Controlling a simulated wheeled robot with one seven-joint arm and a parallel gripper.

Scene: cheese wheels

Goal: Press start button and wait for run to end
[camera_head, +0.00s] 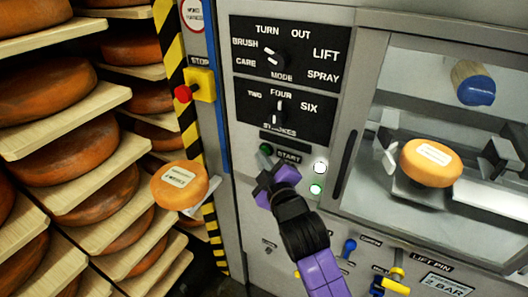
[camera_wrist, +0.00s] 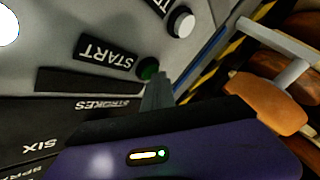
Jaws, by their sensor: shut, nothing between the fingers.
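The green start button (camera_head: 266,149) sits left of the START label on the grey machine panel. It also shows in the wrist view (camera_wrist: 148,68), beside the upside-down START label. My gripper (camera_head: 262,168) is shut and empty, with its tips just below the button in the head view. In the wrist view the closed fingertips (camera_wrist: 157,80) reach to the button's edge. I cannot tell whether they touch it. A white lamp (camera_head: 320,167) and a green lamp (camera_head: 315,188) are lit to the right. A cheese wheel (camera_head: 431,163) is inside the machine behind the window.
A mode dial (camera_head: 274,58) and a strokes dial (camera_head: 277,106) are above the button. A red stop button (camera_head: 183,94) on a yellow box is at the left. Another cheese wheel (camera_head: 180,185) is near the loaded shelves (camera_head: 65,134). Valves and levers line the lower right.

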